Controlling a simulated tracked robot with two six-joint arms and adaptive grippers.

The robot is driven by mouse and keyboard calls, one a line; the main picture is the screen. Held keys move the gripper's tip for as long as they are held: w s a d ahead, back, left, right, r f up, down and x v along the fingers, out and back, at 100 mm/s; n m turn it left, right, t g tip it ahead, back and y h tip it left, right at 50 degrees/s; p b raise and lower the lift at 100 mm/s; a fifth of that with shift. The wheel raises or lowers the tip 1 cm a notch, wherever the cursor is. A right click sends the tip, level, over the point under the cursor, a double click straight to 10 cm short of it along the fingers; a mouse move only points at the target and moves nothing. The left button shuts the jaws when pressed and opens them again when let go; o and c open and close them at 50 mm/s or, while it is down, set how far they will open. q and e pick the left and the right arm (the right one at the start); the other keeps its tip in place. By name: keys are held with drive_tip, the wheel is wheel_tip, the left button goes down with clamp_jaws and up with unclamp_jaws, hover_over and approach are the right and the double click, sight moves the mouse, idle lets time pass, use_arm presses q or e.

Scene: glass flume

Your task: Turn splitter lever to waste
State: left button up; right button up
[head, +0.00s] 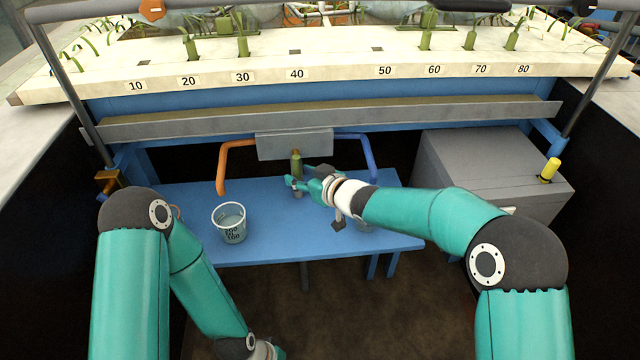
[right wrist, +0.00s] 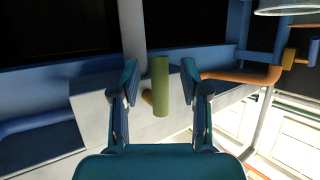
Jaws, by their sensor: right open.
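The splitter lever (head: 296,162) is an olive-green handle hanging below a grey splitter box (head: 280,148) under the flume. An orange pipe (head: 221,165) leaves the box on the left and a blue pipe (head: 370,155) on the right. My right gripper (head: 297,184) is open at the lever. In the right wrist view the lever (right wrist: 160,85) stands upright between the open fingers (right wrist: 160,96), with a visible gap on each side. My left arm reaches down to the bottom edge in the head view, and its fingers are out of sight.
A blue bench (head: 270,245) below carries a clear lettered cup (head: 230,224) on the left. A second vessel (head: 366,226) is mostly hidden behind my right arm. A grey trough (head: 200,124) runs above.

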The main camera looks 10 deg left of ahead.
drive_tip(key=v, duration=1)
drive_tip(key=shift+f, duration=0.1)
